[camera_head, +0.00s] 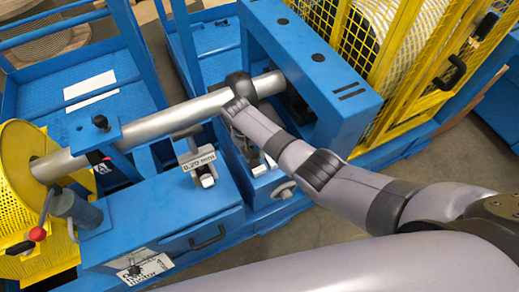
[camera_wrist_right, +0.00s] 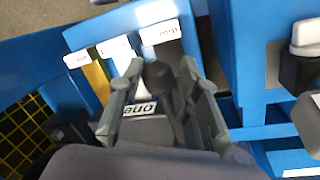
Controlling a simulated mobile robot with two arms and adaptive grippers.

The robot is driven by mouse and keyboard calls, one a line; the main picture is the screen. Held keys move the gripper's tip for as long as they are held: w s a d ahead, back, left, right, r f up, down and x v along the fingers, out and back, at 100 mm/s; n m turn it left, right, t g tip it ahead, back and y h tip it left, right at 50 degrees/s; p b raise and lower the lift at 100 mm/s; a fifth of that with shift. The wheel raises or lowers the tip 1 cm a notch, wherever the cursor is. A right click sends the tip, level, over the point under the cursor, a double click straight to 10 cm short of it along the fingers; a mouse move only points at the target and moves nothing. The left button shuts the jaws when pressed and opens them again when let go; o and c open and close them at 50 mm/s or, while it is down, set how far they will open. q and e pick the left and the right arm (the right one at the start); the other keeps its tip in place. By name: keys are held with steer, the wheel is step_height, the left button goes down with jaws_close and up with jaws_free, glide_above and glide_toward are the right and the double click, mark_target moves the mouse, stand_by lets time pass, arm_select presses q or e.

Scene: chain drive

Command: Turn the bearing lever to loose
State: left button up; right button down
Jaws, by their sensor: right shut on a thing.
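My right gripper (camera_wrist_right: 160,70) shows in the right wrist view, with its two grey fingers on either side of a dark round knob (camera_wrist_right: 158,76). It is shut on this knob, which looks like the end of the bearing lever. A grey part and a white label with dark letters (camera_wrist_right: 140,109) lie behind the fingers. In the head view my right arm reaches over the blue machine to the grey shaft (camera_head: 165,122). There the arm hides the gripper's fingers and most of the lever, so its exact angle cannot be told. My left gripper is out of view.
A blue housing (camera_head: 310,60) stands at the shaft's right end, beside a yellow mesh guard (camera_head: 400,50). A yellow perforated drum (camera_head: 20,165) and a red-knobbed lever (camera_head: 37,234) are at the left. A 0.20 mm label (camera_head: 198,161) sits on the blue box (camera_head: 165,215).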

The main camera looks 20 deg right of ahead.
steer(key=shift+w+a+r+m, duration=0.1)
steer(key=shift+w+r+m, duration=0.1)
steer(key=shift+m, duration=0.1)
stand_by(0.4)
steer(key=c, duration=1.5)
jaws_free()
steer(key=shift+c, duration=0.2)
steer(key=o, duration=0.3)
steer(key=shift+s+a+f, duration=0.1)
steer(key=shift+s+f, duration=0.05)
steer(key=r, duration=0.4)
steer(key=a+r, duration=0.1)
steer(key=r, duration=0.3)
steer(key=w+a+r, duration=0.1)
steer(key=r, duration=0.3)
steer(key=shift+f, duration=0.1)
